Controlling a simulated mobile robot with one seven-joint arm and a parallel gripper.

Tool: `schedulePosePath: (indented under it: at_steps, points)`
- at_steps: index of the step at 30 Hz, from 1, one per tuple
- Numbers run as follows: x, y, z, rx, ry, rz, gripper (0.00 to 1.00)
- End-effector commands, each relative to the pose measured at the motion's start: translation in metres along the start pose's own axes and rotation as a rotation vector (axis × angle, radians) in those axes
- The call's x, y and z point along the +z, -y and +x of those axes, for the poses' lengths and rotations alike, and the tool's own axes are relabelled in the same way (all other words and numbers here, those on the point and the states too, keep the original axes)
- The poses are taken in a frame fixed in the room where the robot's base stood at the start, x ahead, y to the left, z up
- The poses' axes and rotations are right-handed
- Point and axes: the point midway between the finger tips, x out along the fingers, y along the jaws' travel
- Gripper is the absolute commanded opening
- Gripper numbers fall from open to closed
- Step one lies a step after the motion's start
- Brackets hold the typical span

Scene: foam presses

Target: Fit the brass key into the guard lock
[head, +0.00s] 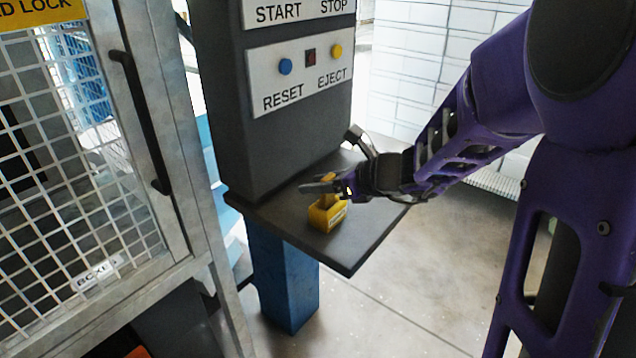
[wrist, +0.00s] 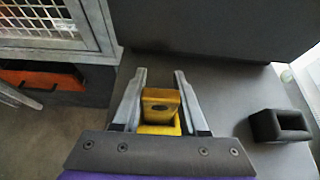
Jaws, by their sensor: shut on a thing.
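The brass key (wrist: 161,105) shows in the wrist view as a yellow-brown block with a dark slot. It is between the two fingers of my gripper (wrist: 160,75), which is shut on it. The yellow holder (wrist: 158,130) is just below the key; it also shows in the head view (head: 328,216), on the shelf under my gripper (head: 323,186). I cannot tell whether the key's lower end is still inside the holder. The guard lock itself is not visible; only part of a yellow sign ending in "D LOCK" (head: 38,12) shows at top left.
The dark shelf (head: 356,248) juts from a grey control column (head: 300,135) with RESET and EJECT buttons. A mesh guard door (head: 70,170) with a black handle (head: 143,122) stands at left. A black open box (wrist: 278,126) sits on the shelf at right in the wrist view.

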Motion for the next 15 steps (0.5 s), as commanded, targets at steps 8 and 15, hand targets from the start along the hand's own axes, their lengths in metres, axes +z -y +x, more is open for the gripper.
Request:
schedulePosePath:
  at_steps: [8,15]
  points:
    - [-0.0024,0.0,0.0013,0.0,0.0,0.0,0.72]
    - [-0.0021,0.0,0.0011,0.0,0.0,0.001,0.72]
